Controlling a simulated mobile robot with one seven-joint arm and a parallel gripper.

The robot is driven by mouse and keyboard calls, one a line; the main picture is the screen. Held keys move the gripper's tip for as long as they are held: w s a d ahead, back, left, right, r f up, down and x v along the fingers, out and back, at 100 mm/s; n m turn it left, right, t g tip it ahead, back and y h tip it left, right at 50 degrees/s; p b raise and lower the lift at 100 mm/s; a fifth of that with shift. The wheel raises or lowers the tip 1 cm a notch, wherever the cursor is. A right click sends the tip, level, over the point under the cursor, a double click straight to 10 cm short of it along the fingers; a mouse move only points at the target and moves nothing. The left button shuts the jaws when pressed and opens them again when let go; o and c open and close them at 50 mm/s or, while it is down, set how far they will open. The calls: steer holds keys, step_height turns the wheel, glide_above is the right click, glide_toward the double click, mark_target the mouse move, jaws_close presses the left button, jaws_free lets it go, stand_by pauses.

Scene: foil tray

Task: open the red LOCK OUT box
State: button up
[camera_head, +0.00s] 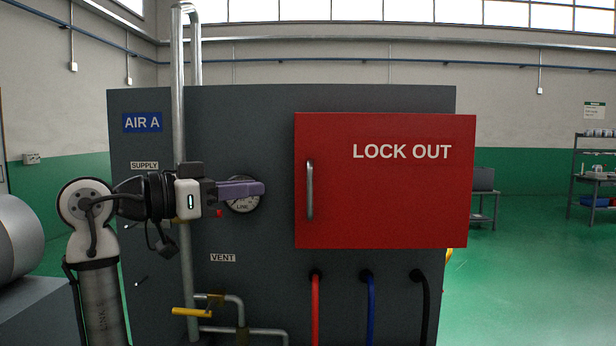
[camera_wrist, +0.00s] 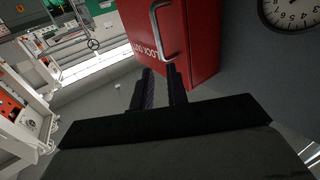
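The red LOCK OUT box (camera_head: 400,205) is mounted on the right part of the dark grey panel, and its door looks shut. A grey vertical bar handle (camera_head: 310,190) is on the door's left side. My gripper (camera_head: 262,188) is left of the handle at about its height, fingers pointing right, with a gap between fingertips and handle. In the wrist view the red box (camera_wrist: 200,45) and the handle (camera_wrist: 156,22) are ahead of my fingers (camera_wrist: 158,72). The fingers stand apart with nothing seen between them. The handle's near end shows close to the right fingertip.
A round LINE gauge (camera_head: 243,204) is behind my fingers. A vertical pipe (camera_head: 178,90) runs behind my wrist. A yellow-handled valve (camera_head: 190,312) is below. Red (camera_head: 316,310), blue (camera_head: 371,310) and black (camera_head: 426,310) hoses hang under the box. The floor at right is open.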

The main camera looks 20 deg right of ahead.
steer(key=p, duration=0.4)
glide_above(310, 212)
steer(key=shift+w+d, duration=0.15)
steer(key=shift+w, duration=0.2)
jaws_close()
